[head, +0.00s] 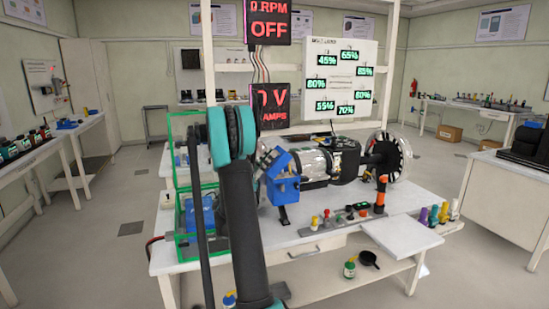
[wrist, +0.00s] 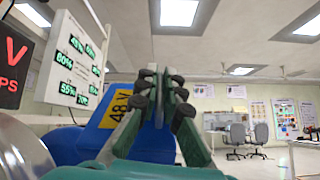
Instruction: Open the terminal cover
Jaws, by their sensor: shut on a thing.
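The blue terminal cover (head: 280,163) is on the near left end of the motor rig, above a blue box part (head: 286,190). In the wrist view the blue cover (wrist: 95,135) carries a yellow "48 V" label (wrist: 118,106). My gripper (wrist: 158,80) has its two dark-padded green fingers close together, shut on a blue part of the cover. The fingers hide much of that part. The cover looks tilted in the head view, but I cannot tell how far it is open. My arm partly blocks the rig's left side.
The motor (head: 316,163) and a spoked wheel (head: 398,158) extend right on the white bench (head: 330,240). Several coloured knobs (head: 327,218) line its front. A green-framed cage (head: 178,190) stands left of my arm. Red displays (head: 270,105) hang above.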

